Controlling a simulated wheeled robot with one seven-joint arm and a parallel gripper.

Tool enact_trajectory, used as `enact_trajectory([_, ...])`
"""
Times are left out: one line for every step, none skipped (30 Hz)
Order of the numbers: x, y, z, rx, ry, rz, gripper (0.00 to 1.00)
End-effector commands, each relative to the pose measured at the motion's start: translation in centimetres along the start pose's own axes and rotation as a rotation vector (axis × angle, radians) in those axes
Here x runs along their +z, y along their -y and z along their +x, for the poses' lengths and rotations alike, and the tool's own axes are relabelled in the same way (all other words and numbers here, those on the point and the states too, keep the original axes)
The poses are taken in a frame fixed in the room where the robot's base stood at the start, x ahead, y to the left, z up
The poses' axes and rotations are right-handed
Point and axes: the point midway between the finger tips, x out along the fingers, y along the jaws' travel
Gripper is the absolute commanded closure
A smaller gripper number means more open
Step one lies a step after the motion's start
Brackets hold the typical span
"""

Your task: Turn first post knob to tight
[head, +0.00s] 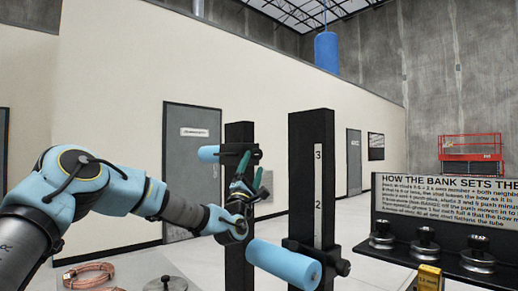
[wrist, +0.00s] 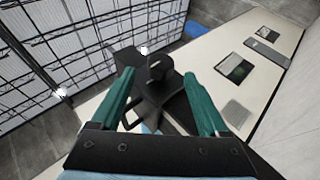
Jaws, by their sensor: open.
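Two black upright posts stand ahead in the head view: a farther one (head: 238,134) on the left and a nearer one (head: 299,165) with a scale marked 3 and 2. The farther post carries a dark clamp with a black knob, which shows in the wrist view (wrist: 160,72). My gripper (head: 251,166) is open, with green fingers pointing up beside the farther post. In the wrist view, the knob lies between and beyond the fingertips (wrist: 160,80), with no clear contact. Another black knob (head: 342,267) sits on the nearer post's clamp. No tightness marking is readable.
A light-blue roller (head: 208,153) extends from the farther post, and another (head: 284,264) from the nearer post. A copper coil (head: 90,275) lies at lower left. A sign (head: 445,196) stands right, above a dark shelf with metal wheels (head: 382,240) and a yellow block (head: 428,277).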

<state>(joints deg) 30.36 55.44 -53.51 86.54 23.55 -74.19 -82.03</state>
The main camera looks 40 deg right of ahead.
Motion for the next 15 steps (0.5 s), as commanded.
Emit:
enact_trajectory([0.2, -0.3, 1.3, 0.0, 0.0, 0.0, 0.22])
enact_trajectory([0.2, -0.3, 1.9, 0.0, 0.0, 0.001, 0.22])
enact_trajectory([0.2, -0.4, 2.7, 0.001, 0.0, 0.002, 0.22])
enact_trajectory([0.2, -0.4, 3.3, 0.0, 0.0, 0.002, 0.22])
enact_trajectory([0.2, -0.3, 3.9, -0.001, 0.0, 0.002, 0.22])
enact_trajectory([0.2, -0.3, 4.6, -0.001, 0.0, 0.002, 0.22])
enact_trajectory([0.2, -0.3, 5.2, -0.001, 0.0, 0.002, 0.22])
enact_trajectory([0.2, -0.3, 5.7, -0.001, 0.0, 0.002, 0.22])
enact_trajectory([0.2, -0.3, 6.3, -0.002, 0.0, 0.002, 0.22])
enact_trajectory([0.1, -0.3, 6.7, -0.002, -0.001, 0.003, 0.22])
enact_trajectory([0.1, -0.2, 7.0, -0.002, -0.001, 0.003, 0.22])
enact_trajectory([0.1, -0.2, 7.5, -0.001, 0.0, 0.003, 0.22])
enact_trajectory([0.2, -0.2, 7.8, -0.003, 0.0, 0.003, 0.22])
enact_trajectory([0.1, -0.1, 8.0, -0.003, 0.0, 0.003, 0.22])
enact_trajectory([0.1, -0.1, 8.2, -0.003, 0.0, 0.003, 0.22])
